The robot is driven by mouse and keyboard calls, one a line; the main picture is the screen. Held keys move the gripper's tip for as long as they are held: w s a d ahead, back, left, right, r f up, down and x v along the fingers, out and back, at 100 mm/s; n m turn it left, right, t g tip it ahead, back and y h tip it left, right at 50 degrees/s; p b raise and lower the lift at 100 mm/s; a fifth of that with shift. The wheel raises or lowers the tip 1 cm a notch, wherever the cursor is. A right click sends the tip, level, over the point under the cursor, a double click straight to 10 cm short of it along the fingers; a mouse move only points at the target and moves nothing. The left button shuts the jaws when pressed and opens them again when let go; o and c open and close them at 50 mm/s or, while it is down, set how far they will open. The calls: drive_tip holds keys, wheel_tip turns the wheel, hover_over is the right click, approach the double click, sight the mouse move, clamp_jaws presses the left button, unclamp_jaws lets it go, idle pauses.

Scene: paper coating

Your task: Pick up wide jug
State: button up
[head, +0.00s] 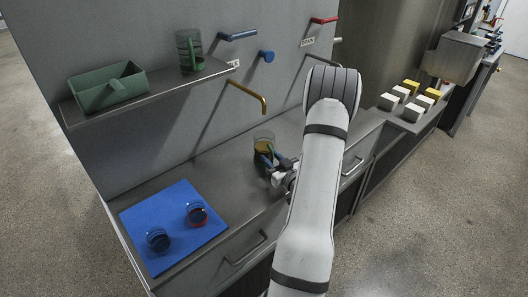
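A clear jug (263,138) with amber contents and a green handle stands on the grey counter below the brass tap. Another clear jug (187,52) with a green handle stands on the wall shelf (160,94). From this view I cannot tell for sure which of the two is the wide one.
A green tray (106,94) with a handle lies on the shelf. A blue mat (172,216) on the counter's left holds two glass vessels (158,239) (197,213). A brass tap (247,96) juts from the wall above the jug. White and yellow blocks (414,112) lie on the right counter.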

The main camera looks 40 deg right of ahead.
clamp_jaws()
idle(0.3)
drive_tip(key=shift+r, duration=0.1)
idle(0.4)
